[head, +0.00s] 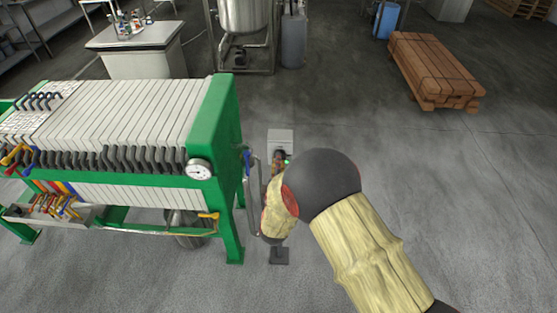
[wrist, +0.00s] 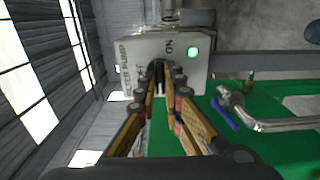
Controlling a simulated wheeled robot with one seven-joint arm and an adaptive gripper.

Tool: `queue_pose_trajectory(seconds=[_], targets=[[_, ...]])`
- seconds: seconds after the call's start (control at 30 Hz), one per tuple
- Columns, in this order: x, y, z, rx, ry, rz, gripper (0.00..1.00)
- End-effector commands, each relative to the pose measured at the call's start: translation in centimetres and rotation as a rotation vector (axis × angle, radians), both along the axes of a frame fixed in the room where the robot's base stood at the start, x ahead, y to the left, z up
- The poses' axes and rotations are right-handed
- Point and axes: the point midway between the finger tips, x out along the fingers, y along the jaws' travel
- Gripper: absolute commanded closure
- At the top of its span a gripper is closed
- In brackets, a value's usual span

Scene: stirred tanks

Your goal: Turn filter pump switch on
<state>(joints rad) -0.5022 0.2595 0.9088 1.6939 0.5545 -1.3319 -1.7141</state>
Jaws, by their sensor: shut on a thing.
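The filter pump switch box (wrist: 185,55) is light grey and fills the upper middle of the wrist view, turned on its side. It carries "FILTER PUMP" lettering, an "ON" mark and a glowing green lamp (wrist: 193,52). In the head view the box (head: 281,134) stands just right of the green filter press, partly behind my arm. My gripper (wrist: 163,82) is at the box's front, its fingertips closed around the switch handle. The handle itself is mostly hidden between the fingers, so its exact angle is hard to tell. The gripper (head: 280,158) also shows small in the head view.
The green-framed filter press (head: 222,170) with white plates stands close on the left, with a gauge (head: 198,169) and bent pipe beside my arm. A wooden stack (head: 430,68) lies at the back right. The floor on the right is clear.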

Motion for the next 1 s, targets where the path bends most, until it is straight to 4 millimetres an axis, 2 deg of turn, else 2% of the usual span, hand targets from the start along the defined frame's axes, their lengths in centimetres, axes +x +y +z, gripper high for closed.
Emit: queue_pose_trajectory(seconds=[0.5, 0.53, 0.8, 1.0], targets=[[-0.04, 0.11, -0.10, -0.020, 0.002, 0.003, 1.00], [-0.04, 0.11, -0.10, -0.019, 0.003, 0.003, 0.90], [-0.02, 0.05, -0.06, -0.018, 0.002, 0.002, 0.75], [-0.01, 0.03, -0.04, -0.018, 0.002, 0.001, 0.73]])
